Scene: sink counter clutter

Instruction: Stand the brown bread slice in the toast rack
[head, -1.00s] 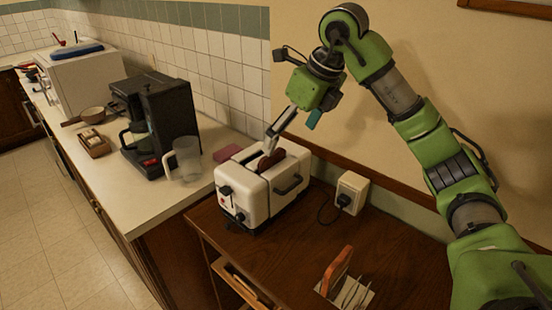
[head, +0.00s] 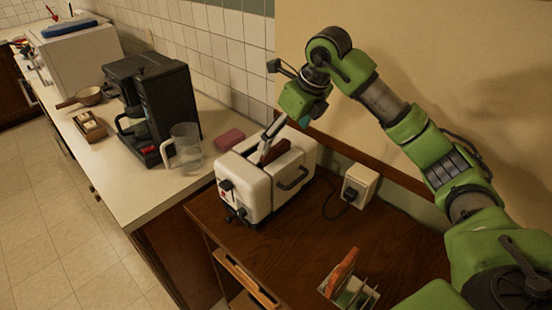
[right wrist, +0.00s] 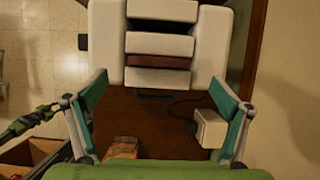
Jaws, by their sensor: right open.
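The brown bread slice (head: 275,150) stands in a slot of the white toaster (head: 258,196), its top edge showing. In the right wrist view the brown slice (right wrist: 158,62) lies in the slot nearer the camera. My right gripper (head: 283,132) is above the toaster, open and empty. In the right wrist view its teal fingers are wide apart, one toward each end of the slice, and do not touch it. The metal toast rack (head: 368,297) is at the bottom of the head view, partly cut off, with an orange-brown slice (head: 342,268) upright in it.
A wall socket box (head: 359,186) with a cord is right of the toaster. A glass jug (head: 186,148), a black coffee maker (head: 160,110) and a pink sponge (head: 229,138) are on the pale counter to the left. The wooden top between toaster and rack is mostly clear.

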